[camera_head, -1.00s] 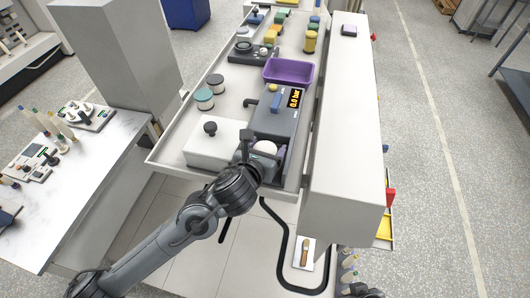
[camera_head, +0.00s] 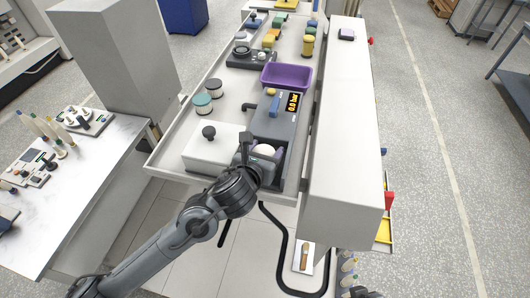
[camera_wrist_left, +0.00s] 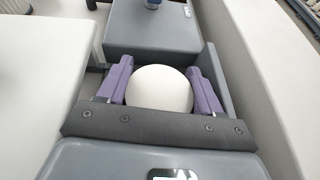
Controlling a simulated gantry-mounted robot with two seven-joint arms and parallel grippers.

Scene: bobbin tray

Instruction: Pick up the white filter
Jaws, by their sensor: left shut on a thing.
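The white filter (camera_head: 264,149) is a rounded white piece at the near end of the dark grey device with a "0.0 bar" display (camera_head: 275,118). In the left wrist view, the filter (camera_wrist_left: 160,88) sits between two purple finger pads, in a grey walled recess. My left gripper (camera_head: 262,157) is shut on the filter, one finger on each side; it also shows in the left wrist view (camera_wrist_left: 161,92). The filter's lower part is hidden by the gripper. I cannot tell whether it is clear of the recess floor.
A white box with a black knob (camera_head: 209,133) stands left of the device. A tall pale cabinet (camera_head: 342,140) runs close along the right side.

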